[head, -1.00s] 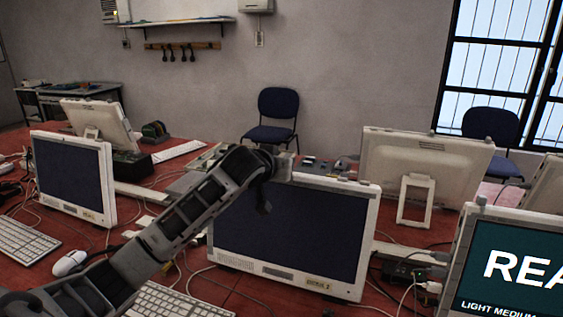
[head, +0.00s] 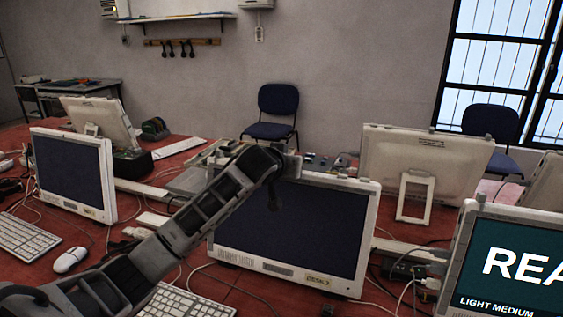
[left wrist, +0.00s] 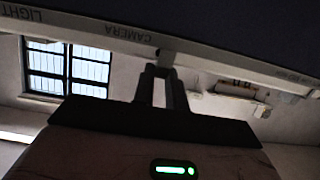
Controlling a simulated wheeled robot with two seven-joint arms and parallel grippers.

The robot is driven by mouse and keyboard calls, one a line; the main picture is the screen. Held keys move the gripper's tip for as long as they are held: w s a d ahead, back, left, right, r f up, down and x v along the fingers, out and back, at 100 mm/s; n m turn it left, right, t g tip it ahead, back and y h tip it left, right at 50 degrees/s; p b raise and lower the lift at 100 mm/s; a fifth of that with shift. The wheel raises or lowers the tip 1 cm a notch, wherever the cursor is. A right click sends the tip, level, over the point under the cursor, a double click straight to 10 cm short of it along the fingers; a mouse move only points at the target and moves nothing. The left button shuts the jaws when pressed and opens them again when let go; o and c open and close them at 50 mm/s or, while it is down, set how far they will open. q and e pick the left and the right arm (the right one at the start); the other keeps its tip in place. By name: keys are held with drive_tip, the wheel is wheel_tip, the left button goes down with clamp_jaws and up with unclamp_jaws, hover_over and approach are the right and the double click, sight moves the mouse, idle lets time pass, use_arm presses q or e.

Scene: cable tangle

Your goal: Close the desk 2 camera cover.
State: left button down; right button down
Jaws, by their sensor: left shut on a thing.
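The desk 2 monitor (head: 290,225) has a dark screen, a pale frame and a yellow label at its lower right. My left gripper (head: 290,166) is at the middle of its top edge, and my left arm crosses in front of the screen. In the left wrist view the monitor's frame (left wrist: 110,28) carries the word CAMERA. There my left gripper's fingers (left wrist: 162,72) are closed together on a small grey piece, the camera cover (left wrist: 166,57), at that frame. The fingers partly hide the cover, and I cannot tell its exact position. My right gripper is not in view.
Another monitor (head: 74,178) stands at left, and a lit teal-screen monitor (head: 512,262) stands at right. A keyboard (head: 22,238), a mouse (head: 70,260) and several loose cables lie on the red desk. A monitor seen from behind (head: 425,175) stands beyond.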

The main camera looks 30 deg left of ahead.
use_arm(q)
drive_tip(key=shift+w+d, duration=0.15)
drive_tip(key=shift+d, duration=0.45)
drive_tip(key=c, duration=1.8)
unclamp_jaws()
drive_tip(key=o, duration=0.4)
drive_tip(key=shift+s+d+r, duration=0.1)
drive_tip(key=shift+s+r, duration=0.05)
drive_tip(key=shift+s, duration=0.3)
drive_tip(key=b+v, duration=0.2)
drive_tip(key=v, duration=1.3)
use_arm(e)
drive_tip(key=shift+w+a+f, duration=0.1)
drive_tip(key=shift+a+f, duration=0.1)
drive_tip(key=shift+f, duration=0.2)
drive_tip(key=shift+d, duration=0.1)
